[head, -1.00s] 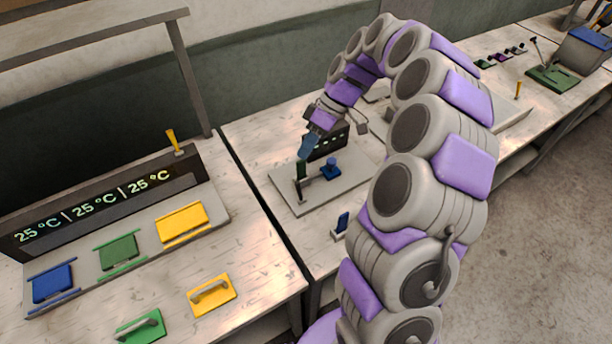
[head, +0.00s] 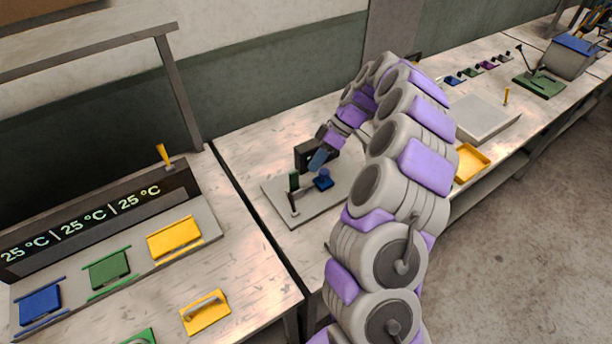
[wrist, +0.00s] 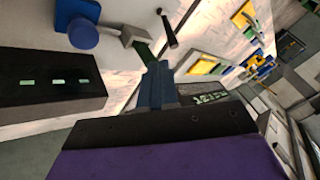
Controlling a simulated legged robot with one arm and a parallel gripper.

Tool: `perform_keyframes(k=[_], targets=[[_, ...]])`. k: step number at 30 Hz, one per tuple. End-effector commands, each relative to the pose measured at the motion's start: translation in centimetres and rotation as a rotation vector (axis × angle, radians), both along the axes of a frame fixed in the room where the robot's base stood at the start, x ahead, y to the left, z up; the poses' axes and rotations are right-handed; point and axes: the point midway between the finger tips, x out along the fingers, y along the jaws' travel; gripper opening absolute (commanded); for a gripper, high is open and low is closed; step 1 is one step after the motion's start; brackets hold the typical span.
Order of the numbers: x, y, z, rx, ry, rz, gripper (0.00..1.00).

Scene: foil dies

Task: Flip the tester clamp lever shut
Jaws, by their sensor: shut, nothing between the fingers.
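The tester is a grey plate (head: 283,211) on the middle bench, with a black display box (head: 304,157) at its back. The clamp lever (head: 294,181) has a green grip and stands roughly upright near the plate's left side. A blue knob (head: 323,180) sits to its right. My gripper (head: 316,164) is shut and empty, its blue fingers above the plate between lever and knob. In the wrist view the fingers (wrist: 156,84) overlap the edge of the green lever grip (wrist: 148,54); I cannot tell whether they touch. The knob (wrist: 83,33) shows at upper left.
A left bench holds a temperature display (head: 90,215) with blue, green and yellow plates. A yellow tray (head: 473,163) and a grey panel (head: 482,119) lie to the right, beyond my arm. My arm hides the plate's right side.

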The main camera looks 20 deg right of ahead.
Motion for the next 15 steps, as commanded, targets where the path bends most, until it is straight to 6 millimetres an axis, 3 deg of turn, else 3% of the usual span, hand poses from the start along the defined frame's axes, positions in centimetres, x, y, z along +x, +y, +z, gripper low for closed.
perform_keyframes(k=[15], targets=[[-0.9, 4.7, -6.6, 0.000, 0.001, 0.001, 0.00]])
